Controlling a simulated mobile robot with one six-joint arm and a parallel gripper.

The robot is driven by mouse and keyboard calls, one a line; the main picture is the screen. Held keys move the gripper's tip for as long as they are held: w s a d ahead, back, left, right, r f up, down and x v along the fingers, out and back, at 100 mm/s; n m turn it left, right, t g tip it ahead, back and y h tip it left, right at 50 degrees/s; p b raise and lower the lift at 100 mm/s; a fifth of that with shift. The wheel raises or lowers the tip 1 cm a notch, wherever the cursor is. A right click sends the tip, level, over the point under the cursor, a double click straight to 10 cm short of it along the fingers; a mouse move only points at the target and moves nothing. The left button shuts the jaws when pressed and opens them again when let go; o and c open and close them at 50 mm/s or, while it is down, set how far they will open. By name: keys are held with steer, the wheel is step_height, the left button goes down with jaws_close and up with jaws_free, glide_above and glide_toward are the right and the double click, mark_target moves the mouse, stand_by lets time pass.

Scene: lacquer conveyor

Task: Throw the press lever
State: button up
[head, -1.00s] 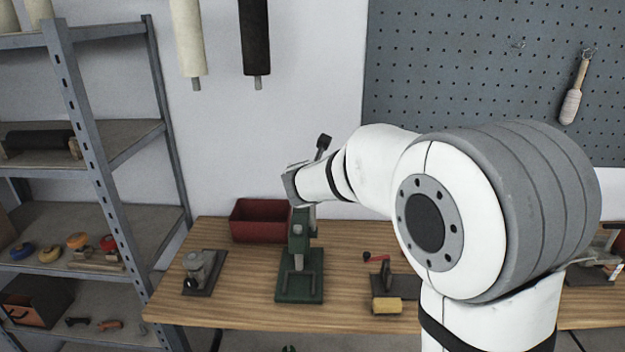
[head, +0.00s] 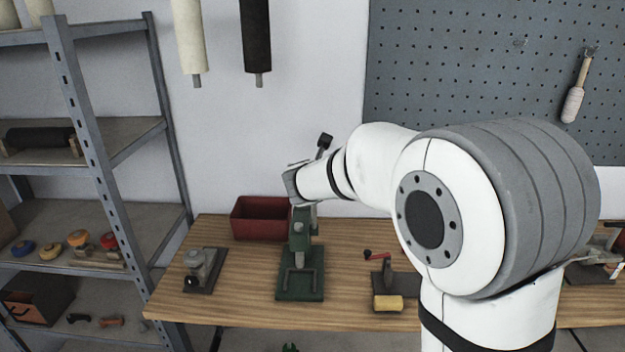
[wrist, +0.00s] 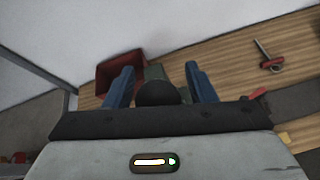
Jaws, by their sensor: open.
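The green press (head: 300,277) stands on the wooden bench, just left of my arm. Its upper part is partly covered by my wrist in the head view. In the wrist view my gripper (wrist: 160,80) is open, with a blue finger on each side. A round black knob (wrist: 158,94), seemingly the end of the press lever, sits between the fingers close to the palm. Green press body (wrist: 154,72) shows just beyond it. I cannot tell whether a finger touches the knob. The fingers and the lever are hidden in the head view.
A red bin (head: 262,219) stands behind the press, and it also shows in the wrist view (wrist: 120,72). A small grey fixture (head: 203,268) is to the left. A red-handled device (head: 378,268) and a yellow block (head: 388,303) are to the right. Metal shelves (head: 95,140) stand far left.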

steer(key=shift+s+r, duration=0.25)
steer(key=shift+s, duration=0.05)
steer(key=v, duration=0.7)
